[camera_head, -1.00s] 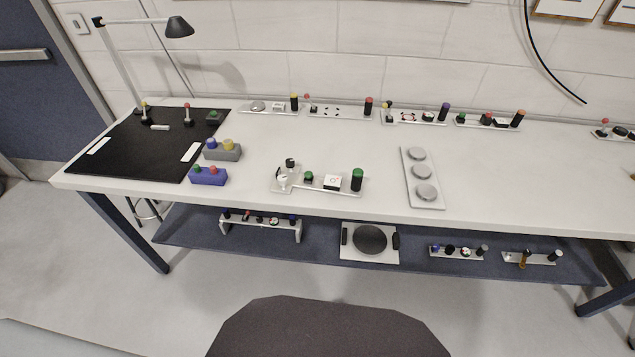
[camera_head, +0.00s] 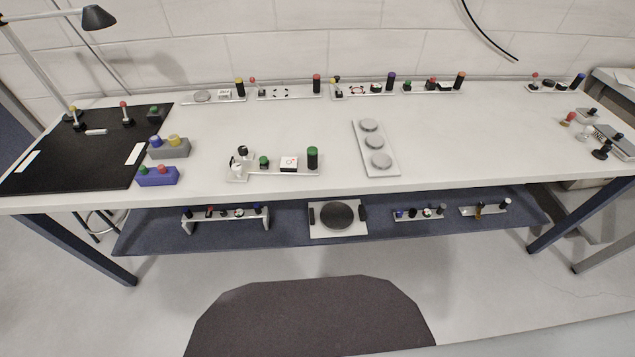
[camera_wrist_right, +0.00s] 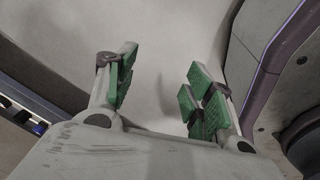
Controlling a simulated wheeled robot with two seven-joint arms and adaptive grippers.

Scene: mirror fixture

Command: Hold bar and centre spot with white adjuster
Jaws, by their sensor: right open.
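On the front of the table, a fixture (camera_head: 262,172) has a flat pale base. At its left end is a mount with a black knob (camera_head: 242,150) and a white knob (camera_head: 236,172). Along it stand a small green-topped part (camera_head: 264,161), a white box (camera_head: 289,163) with a small mark on its face, and an upright black bar with a green top (camera_head: 312,159). Any spot is too small to make out. My right gripper (camera_wrist_right: 160,95) shows green pads in the right wrist view; it is open and empty, with bare pale floor behind it. Neither gripper shows in the head view.
A three-disc plate (camera_head: 392,165) lies right of the fixture. Blue (camera_head: 157,179) and grey (camera_head: 170,151) button boxes stand left, beside a black mat (camera_head: 70,165). Several fixtures line the back. A lower shelf (camera_head: 290,235) holds more. The table's right middle is clear.

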